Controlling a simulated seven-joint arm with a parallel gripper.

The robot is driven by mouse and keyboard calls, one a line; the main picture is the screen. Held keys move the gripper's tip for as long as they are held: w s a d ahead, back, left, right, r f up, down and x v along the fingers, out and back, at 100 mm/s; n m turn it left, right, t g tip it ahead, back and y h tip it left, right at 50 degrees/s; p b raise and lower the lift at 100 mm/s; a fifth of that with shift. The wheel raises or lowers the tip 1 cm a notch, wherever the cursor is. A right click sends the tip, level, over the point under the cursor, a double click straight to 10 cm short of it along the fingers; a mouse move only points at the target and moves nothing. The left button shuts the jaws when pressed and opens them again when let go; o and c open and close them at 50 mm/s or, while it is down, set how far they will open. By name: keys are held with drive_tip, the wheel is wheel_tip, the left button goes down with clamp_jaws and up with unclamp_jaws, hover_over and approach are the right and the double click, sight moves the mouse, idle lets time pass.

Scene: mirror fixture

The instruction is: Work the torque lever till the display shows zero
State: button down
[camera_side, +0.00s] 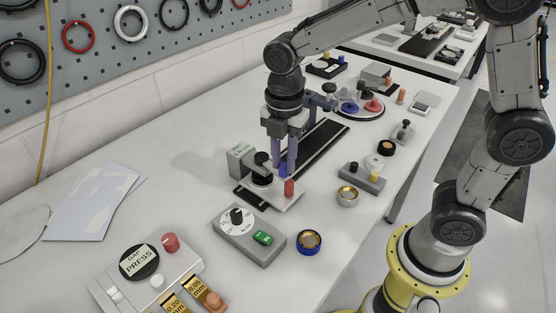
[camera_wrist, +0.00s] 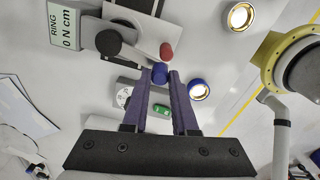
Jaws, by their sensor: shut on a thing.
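The fixture's grey display box (camera_side: 241,160) stands on the bench with a pale green screen, too small to read surely in the side view. In the wrist view the display (camera_wrist: 67,28) reads "RING 0 N cm". Beside it is a black round knob (camera_side: 262,159) on a light base plate (camera_side: 284,197). A blue knob (camera_wrist: 159,73) and a red knob (camera_wrist: 166,50) stand at this plate. My gripper (camera_wrist: 160,74) points down, shut on the blue knob. Any lever arm under the blue knob is hidden.
A grey dial box (camera_side: 249,236) with a green switch stands in front, with a blue-rimmed ring (camera_side: 309,241) beside it. A silver ring (camera_side: 348,196) and a small grey block (camera_side: 362,179) lie right. A black rail (camera_side: 315,145) runs behind.

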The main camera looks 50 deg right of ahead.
drive_tip(key=shift+d+n, duration=0.3)
drive_tip(key=shift+n, duration=0.1)
drive_tip(key=c, duration=0.7)
unclamp_jaws()
wheel_tip(320, 180, up, 14)
drive_tip(key=shift+f, duration=0.1)
